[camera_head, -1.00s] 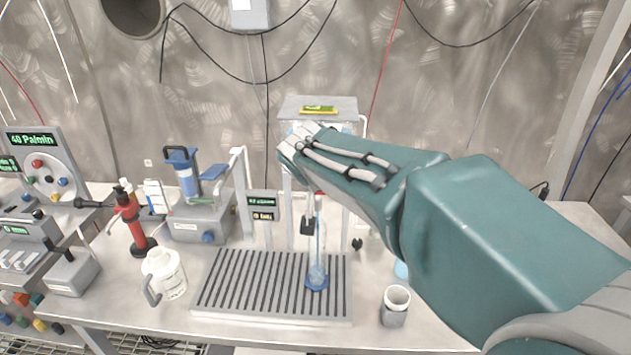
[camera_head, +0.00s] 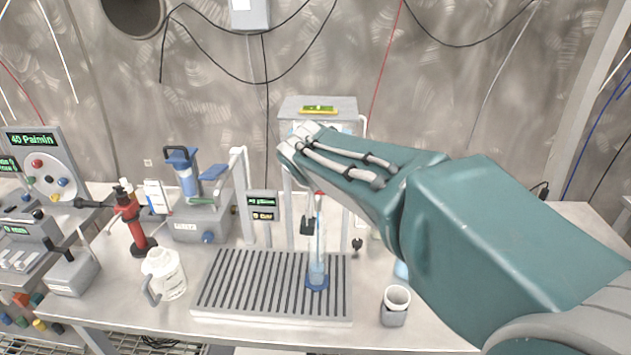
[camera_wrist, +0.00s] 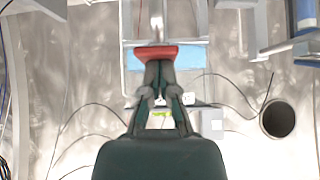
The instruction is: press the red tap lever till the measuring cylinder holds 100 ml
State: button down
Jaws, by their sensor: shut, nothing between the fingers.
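The red tap lever (camera_wrist: 157,52) lies across the tips of my gripper (camera_wrist: 158,66) in the wrist view. My gripper is shut with nothing between its fingers, and its tips look close against the lever; I cannot tell if they touch.
A small two-line display (camera_head: 263,207) stands left of the cylinder; its text is too blurred to read. A white jug (camera_head: 165,274) is left of the tray and a white cup (camera_head: 396,299) right. A red-and-black device (camera_head: 132,220) and a blue-topped unit (camera_head: 195,205) stand further left.

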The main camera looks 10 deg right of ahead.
jog(key=shift+r, duration=0.9)
jog(key=r, duration=0.4)
jog(key=shift+w+d, duration=0.15)
jog(key=shift+w, duration=0.25)
jog(key=w+r+v, duration=0.1)
jog(key=v, duration=0.8)
jog(key=shift+r, duration=0.3)
jog(key=shift+d, duration=0.15)
dwell(1.4)
